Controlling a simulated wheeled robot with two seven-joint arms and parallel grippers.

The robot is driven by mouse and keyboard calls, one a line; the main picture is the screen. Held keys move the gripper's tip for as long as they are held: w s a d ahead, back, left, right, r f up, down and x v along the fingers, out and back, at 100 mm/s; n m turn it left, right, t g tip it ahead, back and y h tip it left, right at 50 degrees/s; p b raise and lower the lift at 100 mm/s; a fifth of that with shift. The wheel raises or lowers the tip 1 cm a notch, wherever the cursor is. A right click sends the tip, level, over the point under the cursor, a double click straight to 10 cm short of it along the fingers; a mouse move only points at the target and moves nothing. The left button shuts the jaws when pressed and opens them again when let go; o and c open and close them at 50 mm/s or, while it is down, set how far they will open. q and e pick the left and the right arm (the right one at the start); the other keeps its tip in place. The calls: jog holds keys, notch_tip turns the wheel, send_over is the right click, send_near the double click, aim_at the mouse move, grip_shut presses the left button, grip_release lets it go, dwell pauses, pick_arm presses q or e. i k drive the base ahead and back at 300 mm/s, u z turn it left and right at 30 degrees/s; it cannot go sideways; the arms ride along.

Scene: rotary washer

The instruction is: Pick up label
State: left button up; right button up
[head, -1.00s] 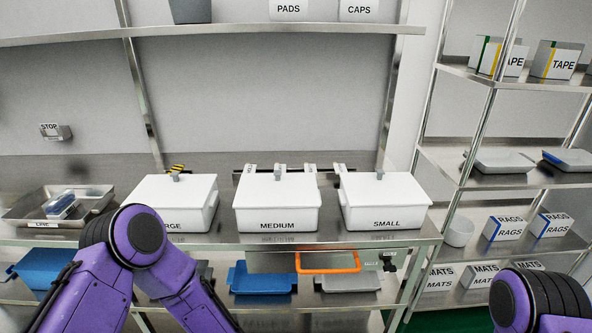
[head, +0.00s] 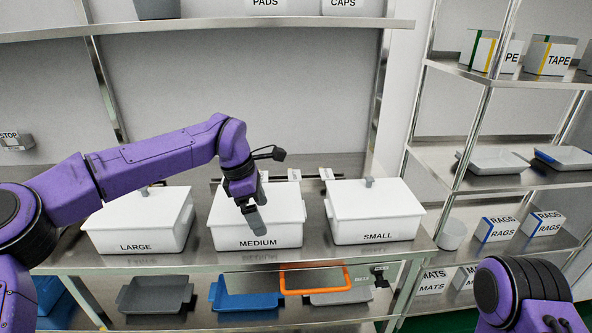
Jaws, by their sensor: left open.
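White labels hang on a dark rail behind the white boxes; one label (head: 326,174) shows behind the small box and another label (head: 294,175) shows to its left. Their print is too small to read. A further label beside the left arm's wrist is partly hidden. My left gripper (head: 257,219) points down in front of the labels, over the lid of the medium box (head: 270,236). It is open with nothing seen between its fingers. I cannot tell whether it touches the lid. My right gripper is out of view; only part of that arm shows at lower right.
The large box (head: 140,222) and small box (head: 375,214) stand on either side on the steel bench. A rack with tape and rags boxes stands right.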

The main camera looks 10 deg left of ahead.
aim_at(294, 175)
jog(key=i, duration=1.15)
